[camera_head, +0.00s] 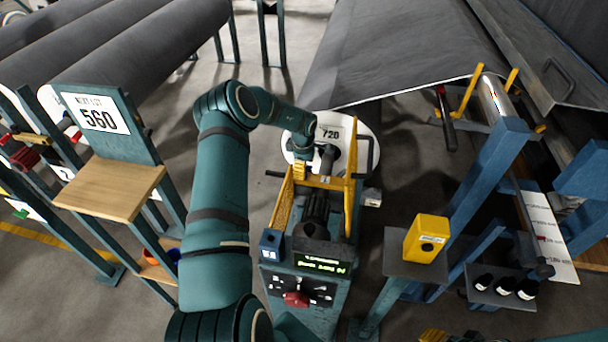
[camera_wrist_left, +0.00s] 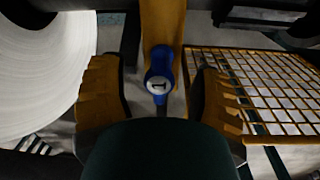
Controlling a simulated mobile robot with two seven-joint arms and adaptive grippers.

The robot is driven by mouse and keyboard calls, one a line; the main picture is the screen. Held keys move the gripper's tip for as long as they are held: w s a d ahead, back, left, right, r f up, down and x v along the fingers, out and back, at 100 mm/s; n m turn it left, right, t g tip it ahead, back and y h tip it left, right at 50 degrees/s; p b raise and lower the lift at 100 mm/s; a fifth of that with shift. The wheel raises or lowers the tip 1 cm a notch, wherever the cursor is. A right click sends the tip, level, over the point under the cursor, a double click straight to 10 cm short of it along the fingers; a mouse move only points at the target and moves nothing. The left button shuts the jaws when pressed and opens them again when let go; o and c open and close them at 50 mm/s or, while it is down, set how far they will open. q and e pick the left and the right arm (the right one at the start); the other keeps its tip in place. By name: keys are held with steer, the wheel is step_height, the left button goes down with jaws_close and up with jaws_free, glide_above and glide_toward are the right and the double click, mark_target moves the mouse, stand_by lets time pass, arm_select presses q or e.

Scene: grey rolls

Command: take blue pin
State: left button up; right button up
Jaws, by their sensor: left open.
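The blue pin (camera_wrist_left: 158,68) shows in the left wrist view, with a round pale end face marked with a dark figure. My left gripper (camera_wrist_left: 158,98) is open, with one orange finger on each side of the pin and a visible gap to both. In the head view my left gripper (camera_head: 300,170) is at the far end of the yellow-framed machine, in front of the white roll end marked 720; the pin cannot be made out there. What seems to be my right gripper (camera_head: 435,336) is cut off by the bottom edge.
A yellow mesh guard (camera_wrist_left: 275,85) stands close on the right in the left wrist view. The machine (camera_head: 318,262) has a lit display and a red knob. A yellow box (camera_head: 426,238) is on a post at right. A stand marked 560 (camera_head: 100,115) is at left.

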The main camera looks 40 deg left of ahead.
arm_select(q)
steer(key=shift+a+f, duration=0.1)
steer(key=shift+f, duration=0.7)
jaws_close()
steer(key=shift+r, duration=0.1)
